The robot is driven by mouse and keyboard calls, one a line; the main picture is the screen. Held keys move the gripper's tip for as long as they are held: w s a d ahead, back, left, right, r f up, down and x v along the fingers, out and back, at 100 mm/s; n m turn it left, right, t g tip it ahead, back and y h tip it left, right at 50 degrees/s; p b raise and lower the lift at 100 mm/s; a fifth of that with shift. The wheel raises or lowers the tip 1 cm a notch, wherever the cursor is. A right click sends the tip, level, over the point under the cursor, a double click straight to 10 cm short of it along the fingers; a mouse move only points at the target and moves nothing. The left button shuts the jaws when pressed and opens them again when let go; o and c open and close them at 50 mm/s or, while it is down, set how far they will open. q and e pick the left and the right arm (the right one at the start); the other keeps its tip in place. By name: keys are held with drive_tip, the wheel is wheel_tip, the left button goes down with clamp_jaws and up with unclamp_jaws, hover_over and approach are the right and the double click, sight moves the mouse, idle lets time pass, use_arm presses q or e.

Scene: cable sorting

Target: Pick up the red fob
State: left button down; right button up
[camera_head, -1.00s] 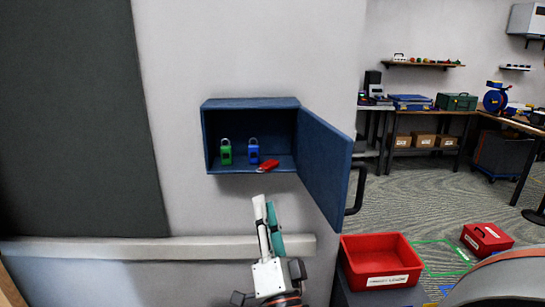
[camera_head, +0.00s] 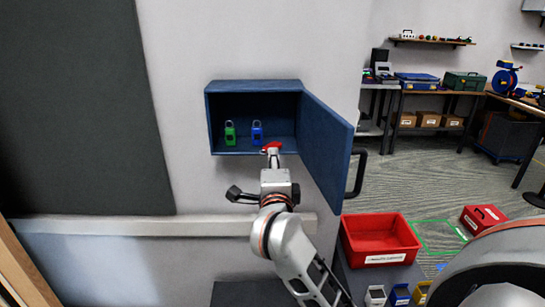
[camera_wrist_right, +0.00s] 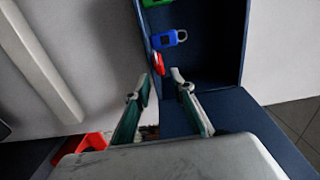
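The red fob (camera_head: 272,145) lies at the front edge of the open blue wall cabinet (camera_head: 255,86), right of the padlocks. In the right wrist view the red fob (camera_wrist_right: 158,62) shows just beyond my fingertips. My right gripper (camera_head: 272,155) is at the cabinet opening; in its wrist view the gripper (camera_wrist_right: 161,82) has its fingers apart, with nothing between them. The fob is roughly in line with the gap. In the head view the gripper partly covers the fob's near side. My left gripper is not in view.
A green padlock (camera_head: 230,136) and a blue padlock (camera_head: 257,135) stand in the cabinet. The open door (camera_head: 326,150) borders the right side. A red bin (camera_head: 380,240) stands below right, with small coloured containers (camera_head: 400,294) in front.

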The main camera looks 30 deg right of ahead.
sight(273, 146)
use_arm(q)
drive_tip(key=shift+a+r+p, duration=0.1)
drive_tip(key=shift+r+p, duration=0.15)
drive_tip(key=shift+p, duration=0.15)
use_arm(e)
drive_tip(key=x, duration=0.4)
drive_tip(key=shift+w+d, duration=0.2)
drive_tip(key=shift+w, duration=0.15)
drive_tip(key=shift+c, duration=0.6)
